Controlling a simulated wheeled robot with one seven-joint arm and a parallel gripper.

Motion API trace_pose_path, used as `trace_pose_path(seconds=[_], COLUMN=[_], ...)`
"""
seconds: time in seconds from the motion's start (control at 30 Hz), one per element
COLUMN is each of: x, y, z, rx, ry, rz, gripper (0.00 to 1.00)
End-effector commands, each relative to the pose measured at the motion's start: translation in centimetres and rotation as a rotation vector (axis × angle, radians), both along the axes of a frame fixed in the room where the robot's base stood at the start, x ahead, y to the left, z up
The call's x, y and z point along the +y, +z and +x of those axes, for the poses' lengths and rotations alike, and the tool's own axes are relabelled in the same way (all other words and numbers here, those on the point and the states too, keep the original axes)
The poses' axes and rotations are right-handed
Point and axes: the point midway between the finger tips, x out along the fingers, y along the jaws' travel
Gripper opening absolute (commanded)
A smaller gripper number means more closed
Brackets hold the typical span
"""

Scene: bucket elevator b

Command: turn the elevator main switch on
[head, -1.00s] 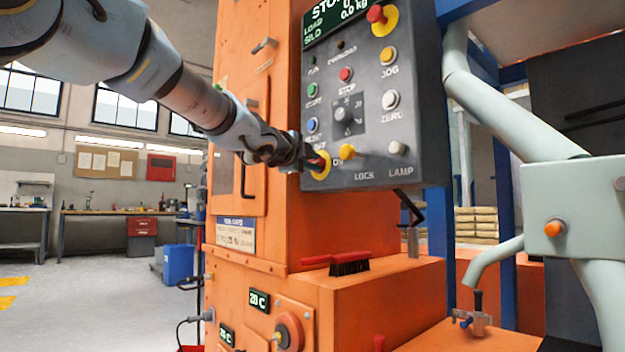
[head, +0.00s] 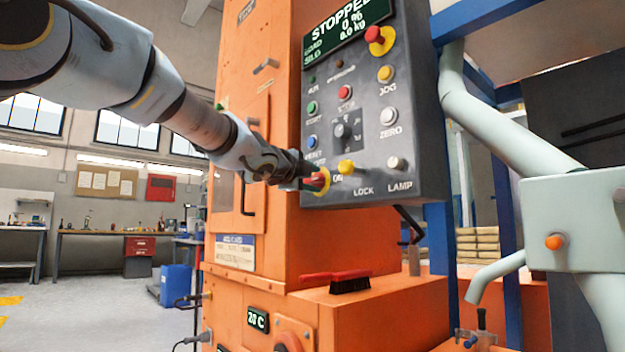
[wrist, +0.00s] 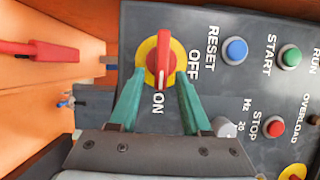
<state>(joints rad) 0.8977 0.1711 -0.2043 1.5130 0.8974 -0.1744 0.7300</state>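The main switch (wrist: 163,57) is a red handle on a yellow disc, at the lower left corner of the grey control panel (head: 370,110). In the wrist view its white mark points to the ON label, and the OFF label is to one side. My gripper (wrist: 160,78) is open, its two teal fingers on either side of the handle's marked end, with visible gaps. In the head view my gripper (head: 306,175) is at the switch and partly hides it. The panel's display (head: 345,35) reads STOPPED, load 0 %.
A yellow knob (head: 346,167), a blue reset button (head: 312,142) and a red emergency button (head: 380,40) are on the same panel. A red brush (head: 350,284) lies on the orange ledge below. A pale pipe (head: 500,125) stands to the right.

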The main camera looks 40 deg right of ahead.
Motion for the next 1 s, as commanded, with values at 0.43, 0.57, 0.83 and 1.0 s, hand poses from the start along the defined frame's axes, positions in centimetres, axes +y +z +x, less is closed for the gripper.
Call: trace_pose_path(seconds=[0.43, 0.57, 0.83, 1.0], x=[1.8, 4.2, 8.7, 10.0], y=[0.2, 0.3, 0.2, 0.0], z=[-0.6, -1.4, -3.1, -3.5], rx=[-0.001, -0.001, -0.001, 0.001], ry=[0.0, 0.001, 0.001, 0.001], rz=[-0.002, -0.003, -0.002, 0.0], gripper=[0.5, 0.5, 0.5, 0.5])
